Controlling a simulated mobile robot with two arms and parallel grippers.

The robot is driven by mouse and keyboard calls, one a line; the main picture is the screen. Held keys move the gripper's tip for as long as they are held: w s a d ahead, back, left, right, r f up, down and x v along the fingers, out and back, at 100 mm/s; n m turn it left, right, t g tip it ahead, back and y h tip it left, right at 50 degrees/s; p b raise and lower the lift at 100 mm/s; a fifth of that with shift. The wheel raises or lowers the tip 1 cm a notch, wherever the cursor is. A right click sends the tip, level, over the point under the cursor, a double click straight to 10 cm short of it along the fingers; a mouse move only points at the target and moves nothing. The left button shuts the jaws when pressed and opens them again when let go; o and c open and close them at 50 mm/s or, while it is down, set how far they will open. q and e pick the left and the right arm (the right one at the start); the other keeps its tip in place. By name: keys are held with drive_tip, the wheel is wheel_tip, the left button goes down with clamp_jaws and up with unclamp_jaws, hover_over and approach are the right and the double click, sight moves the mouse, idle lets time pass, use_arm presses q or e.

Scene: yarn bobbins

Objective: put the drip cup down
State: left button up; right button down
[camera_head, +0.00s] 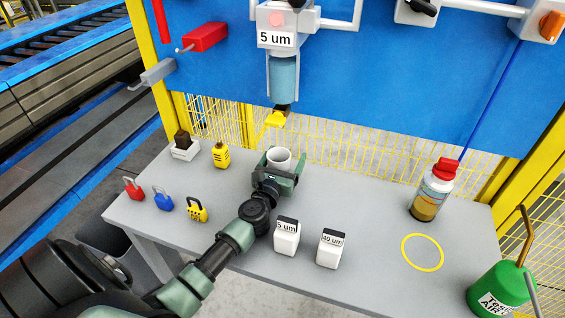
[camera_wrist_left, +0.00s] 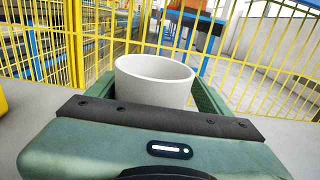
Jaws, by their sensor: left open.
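The drip cup (camera_head: 279,157) is a small whitish, open-topped cup standing upright on the grey table, towards its back edge and roughly below the filter unit. My left gripper (camera_head: 282,172) is open, with its green fingers on either side of the cup. In the left wrist view the cup (camera_wrist_left: 154,82) sits between the fingers of the left gripper (camera_wrist_left: 155,100); its lower part is hidden behind the gripper body. I cannot tell whether the fingers touch it. My right gripper is not in view.
The filter unit marked 5 um (camera_head: 283,75) hangs above, with a yellow valve handle (camera_head: 274,120) below it. Two labelled boxes (camera_head: 287,236) stand right of my arm. Padlocks (camera_head: 163,198) lie left.

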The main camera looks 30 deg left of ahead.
use_arm(q)
drive_tip(key=v, duration=1)
drive_tip(key=shift+s+b, duration=0.3)
drive_tip(key=shift+s+d+r, duration=0.1)
drive_tip(key=shift+s+d, duration=0.1)
drive_tip(key=shift+s, duration=0.5)
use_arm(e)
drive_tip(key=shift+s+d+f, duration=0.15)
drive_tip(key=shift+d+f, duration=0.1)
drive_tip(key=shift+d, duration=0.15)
